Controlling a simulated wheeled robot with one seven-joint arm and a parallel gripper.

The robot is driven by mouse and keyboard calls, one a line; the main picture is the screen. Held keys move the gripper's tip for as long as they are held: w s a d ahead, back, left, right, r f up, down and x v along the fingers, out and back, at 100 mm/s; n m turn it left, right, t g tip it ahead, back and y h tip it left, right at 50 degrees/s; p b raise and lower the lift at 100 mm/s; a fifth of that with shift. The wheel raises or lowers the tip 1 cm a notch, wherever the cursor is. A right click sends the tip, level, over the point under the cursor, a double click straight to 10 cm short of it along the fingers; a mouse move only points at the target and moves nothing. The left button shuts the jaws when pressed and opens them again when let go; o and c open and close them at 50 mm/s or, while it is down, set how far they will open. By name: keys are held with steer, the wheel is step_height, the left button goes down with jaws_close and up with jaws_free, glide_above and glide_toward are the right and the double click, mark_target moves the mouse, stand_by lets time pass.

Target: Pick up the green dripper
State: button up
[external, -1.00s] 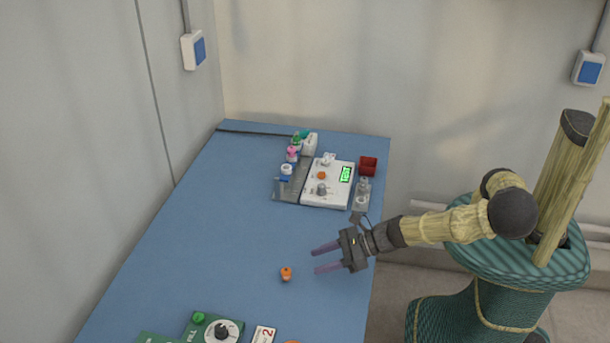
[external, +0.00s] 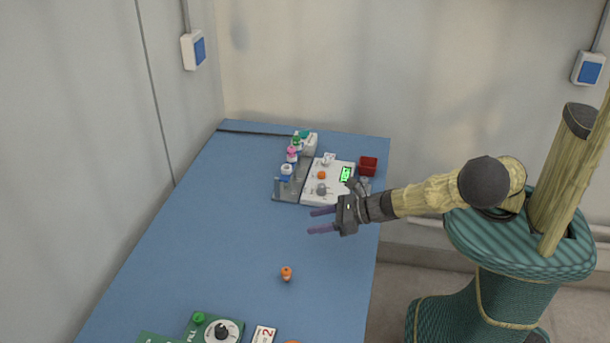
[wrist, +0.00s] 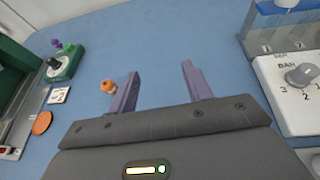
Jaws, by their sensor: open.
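A small dripper with a green top (external: 297,143) stands at the back of the grey rack (external: 291,190) in the external view. A pink-topped dripper (external: 292,153) and a blue-and-white one (external: 286,171) stand in front of it. The green dripper is not visible in the wrist view. My gripper (external: 310,221) is open and empty over the table, nearer the camera than the rack and apart from it. Its purple fingers also show spread in the wrist view (wrist: 160,70).
A white panel (external: 318,195) with a lit green display stands right of the rack, with a red box (external: 368,166) beyond. A small orange-topped item (external: 286,273) is on the table. A green dial box (external: 207,330) is at the front.

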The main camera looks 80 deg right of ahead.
steer(key=d+r+m+h+p, duration=0.3)
steer(key=d+r+p, duration=0.1)
steer(key=d, duration=0.8)
steer(key=s+d+r+m+g+h+p, duration=0.1)
steer(key=d+r+m+h+p, duration=0.2)
steer(key=d, duration=1)
step_height(320, 180, up, 2)
steer(key=shift+s+r+h+p, duration=0.1)
steer(key=shift+s+h+p, duration=0.2)
steer(key=shift+h+p, duration=0.5)
steer(key=shift+d, duration=0.15)
steer(key=p, duration=0.3)
glide_toward(298, 153)
steer(key=x, duration=0.4)
steer(key=shift+w, duration=0.15)
steer(key=shift+g, duration=0.3)
steer(key=p+x, duration=0.2)
steer(key=x, duration=0.3)
steer(key=shift+d+f, duration=0.1)
steer(key=shift+f, duration=0.1)
